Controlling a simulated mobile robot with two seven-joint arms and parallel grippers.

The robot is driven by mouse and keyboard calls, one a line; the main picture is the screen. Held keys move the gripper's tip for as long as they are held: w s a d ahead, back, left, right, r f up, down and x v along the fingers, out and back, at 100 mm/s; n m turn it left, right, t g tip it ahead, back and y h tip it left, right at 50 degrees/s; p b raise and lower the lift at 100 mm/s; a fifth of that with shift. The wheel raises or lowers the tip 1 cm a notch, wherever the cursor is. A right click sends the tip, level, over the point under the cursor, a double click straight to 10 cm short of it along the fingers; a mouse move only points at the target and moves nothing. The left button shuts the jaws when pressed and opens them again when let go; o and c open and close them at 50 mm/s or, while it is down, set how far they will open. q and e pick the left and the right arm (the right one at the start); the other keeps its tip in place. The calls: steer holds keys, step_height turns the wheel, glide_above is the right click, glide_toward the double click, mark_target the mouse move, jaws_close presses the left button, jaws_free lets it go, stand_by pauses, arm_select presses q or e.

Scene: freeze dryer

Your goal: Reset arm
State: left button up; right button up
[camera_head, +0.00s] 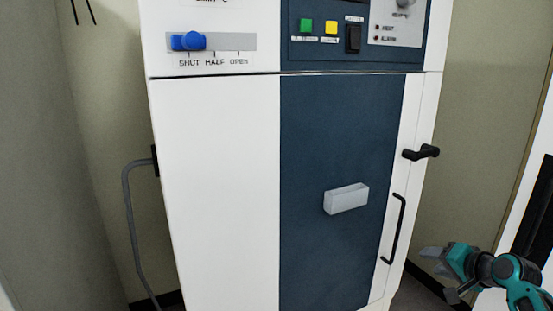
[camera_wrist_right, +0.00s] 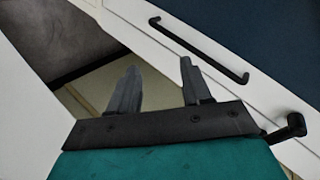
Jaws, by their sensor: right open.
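My right gripper (camera_head: 436,262) is at the lower right of the head view, to the right of the freeze dryer (camera_head: 215,180) and apart from it. It is open and empty. In the right wrist view its two grey fingers (camera_wrist_right: 157,85) stand apart with nothing between them. The dryer's black bar handle (camera_head: 396,230) is left of the gripper, and it also shows in the right wrist view (camera_wrist_right: 200,50). A black latch lever (camera_head: 421,153) sits higher on the dryer's right edge. My left gripper is not in view.
The dryer's dark blue door panel (camera_head: 335,130) carries a light grey block (camera_head: 346,199). Above are a blue slider knob (camera_head: 188,41) at SHUT and green (camera_head: 306,26) and yellow (camera_head: 331,28) buttons. A grey pipe (camera_head: 128,215) runs down the left side. A white surface stands at the far right.

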steer(key=s+a+f+n+g+h, duration=0.1)
steer(key=s+a+f+n, duration=0.5)
steer(key=s+a+f, duration=0.75)
steer(key=s+a+f+n, duration=0.3)
steer(key=s+a+n, duration=0.2)
steer(key=s+a, duration=0.5)
steer(key=s, duration=0.4)
steer(key=shift+n+t+y, duration=0.3)
steer(key=shift+n+y, duration=0.1)
steer(key=shift+s, duration=0.1)
